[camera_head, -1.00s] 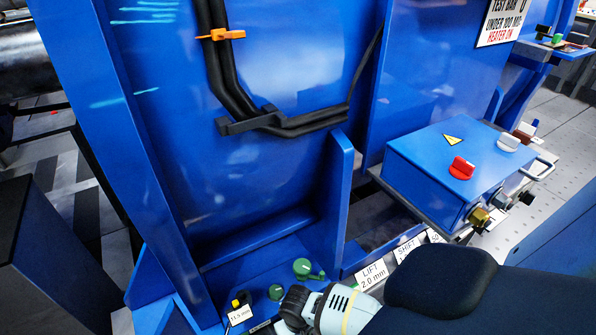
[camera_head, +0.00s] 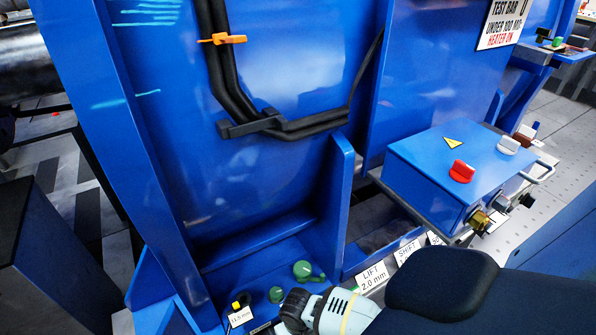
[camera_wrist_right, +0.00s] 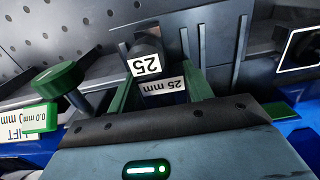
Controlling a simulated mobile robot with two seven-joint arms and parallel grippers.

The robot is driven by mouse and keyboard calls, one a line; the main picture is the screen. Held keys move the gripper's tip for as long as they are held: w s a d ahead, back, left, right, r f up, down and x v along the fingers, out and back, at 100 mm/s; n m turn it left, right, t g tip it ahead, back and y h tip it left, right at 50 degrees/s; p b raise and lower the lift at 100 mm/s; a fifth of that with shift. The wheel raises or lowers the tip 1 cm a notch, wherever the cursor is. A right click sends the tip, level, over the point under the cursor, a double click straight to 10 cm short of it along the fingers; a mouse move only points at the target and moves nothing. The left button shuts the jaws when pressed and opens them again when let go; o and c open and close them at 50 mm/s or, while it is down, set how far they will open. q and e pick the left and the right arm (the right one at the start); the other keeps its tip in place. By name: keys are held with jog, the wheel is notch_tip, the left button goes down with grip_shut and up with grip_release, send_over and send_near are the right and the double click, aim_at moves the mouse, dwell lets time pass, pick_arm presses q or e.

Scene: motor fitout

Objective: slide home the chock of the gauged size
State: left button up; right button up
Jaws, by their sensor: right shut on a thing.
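In the right wrist view a dark block with a rounded top and a white "25" label, the chock (camera_wrist_right: 147,48), stands between the green-edged fingers of my right gripper (camera_wrist_right: 162,92), which is shut on it. A second label, "25 mm" (camera_wrist_right: 162,87), shows just below it. In the head view my right wrist is at the bottom edge, over the blue foot of the machine; its fingertips and the chock are hidden there. My left gripper is not in view.
A green knob (camera_wrist_right: 57,80) stands left of the fingers in the wrist view. In the head view, green knobs (camera_head: 303,270) and a small millimetre label (camera_head: 240,316) lie near the wrist. "LIFT 2.0 mm" (camera_head: 372,277) marks the ledge; a blue control box (camera_head: 430,180) stands right.

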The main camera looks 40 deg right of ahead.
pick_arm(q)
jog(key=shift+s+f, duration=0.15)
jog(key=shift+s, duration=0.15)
pick_arm(e)
jog(key=shift+f, duration=0.15)
jog(key=o, duration=1.3)
jog(key=shift+o, duration=1)
notch_tip(320, 180, up, 6)
jog(key=p, duration=0.2)
jog(key=shift+r+p, duration=0.25)
jog(key=shift+p, duration=0.1)
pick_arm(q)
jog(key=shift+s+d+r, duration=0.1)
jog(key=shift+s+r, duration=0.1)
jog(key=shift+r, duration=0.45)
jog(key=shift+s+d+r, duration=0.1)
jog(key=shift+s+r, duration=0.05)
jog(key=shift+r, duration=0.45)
pick_arm(e)
jog(key=shift+r, duration=0.65)
